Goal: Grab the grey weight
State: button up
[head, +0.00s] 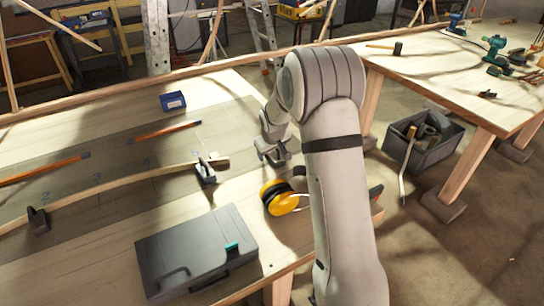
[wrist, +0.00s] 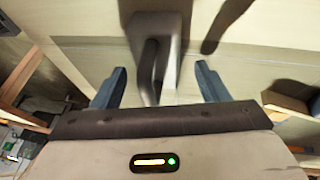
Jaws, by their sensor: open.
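My gripper (head: 272,152) is over the right end of the table in the head view. Its two blue-grey fingers are apart and empty in the wrist view (wrist: 157,88). A grey weight (wrist: 168,28) with a dark upright handle (wrist: 148,68) shows ahead of the fingers, the handle's near end between them. No finger visibly touches it. In the head view one dark grey weight (head: 206,174) stands at the right end of the bent lath (head: 115,183), left of my gripper. Another weight (head: 38,222) stands along the lath at far left. I cannot tell which weight the wrist view shows.
Yellow ear defenders (head: 280,197) lie just below my gripper. A grey case (head: 195,255) lies at the table's front. A blue box (head: 173,102) and two pencils (head: 165,131) lie farther back. A dark crate (head: 425,145) stands on the floor at right.

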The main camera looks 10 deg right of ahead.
grip_shut()
dwell(0.8)
